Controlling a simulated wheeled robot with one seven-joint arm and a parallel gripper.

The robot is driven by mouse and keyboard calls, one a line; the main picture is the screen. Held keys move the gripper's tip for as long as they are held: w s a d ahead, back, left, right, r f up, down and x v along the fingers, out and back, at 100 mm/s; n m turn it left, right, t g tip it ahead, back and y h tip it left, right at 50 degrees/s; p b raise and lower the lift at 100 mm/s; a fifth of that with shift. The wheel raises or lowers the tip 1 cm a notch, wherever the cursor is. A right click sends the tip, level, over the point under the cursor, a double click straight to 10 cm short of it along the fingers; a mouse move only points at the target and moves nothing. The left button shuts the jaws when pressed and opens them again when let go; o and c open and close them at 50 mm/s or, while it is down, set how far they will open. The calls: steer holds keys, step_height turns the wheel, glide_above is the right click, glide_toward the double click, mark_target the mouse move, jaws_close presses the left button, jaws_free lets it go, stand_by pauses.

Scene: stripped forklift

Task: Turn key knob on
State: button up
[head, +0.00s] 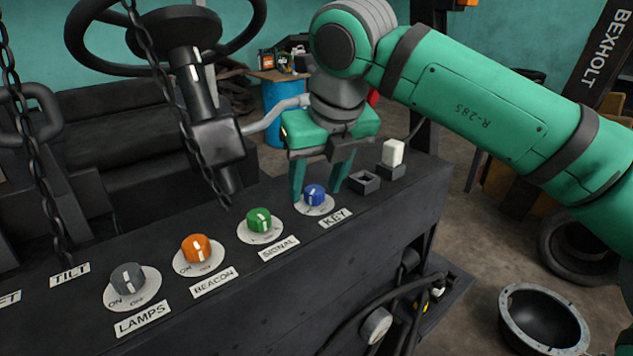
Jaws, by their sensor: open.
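The key knob (315,194) is blue with a white pointer line and sits on a round white dial on the black console, above the KEY label (336,217). Its pointer looks roughly upright in the picture; the dial's markings are too small or covered to read. My gripper (317,190) is open and points down at the key knob. One finger is to the left of the knob and the other to the right and slightly behind. I cannot tell whether either finger touches it.
Green signal (259,219), orange beacon (196,248) and grey lamps (127,279) knobs line the console to the left. A steering wheel (172,28) and hanging chain are at the upper left.

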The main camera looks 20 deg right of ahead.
steer(key=v, duration=1)
steer(key=shift+r, duration=0.4)
steer(key=shift+s, duration=0.2)
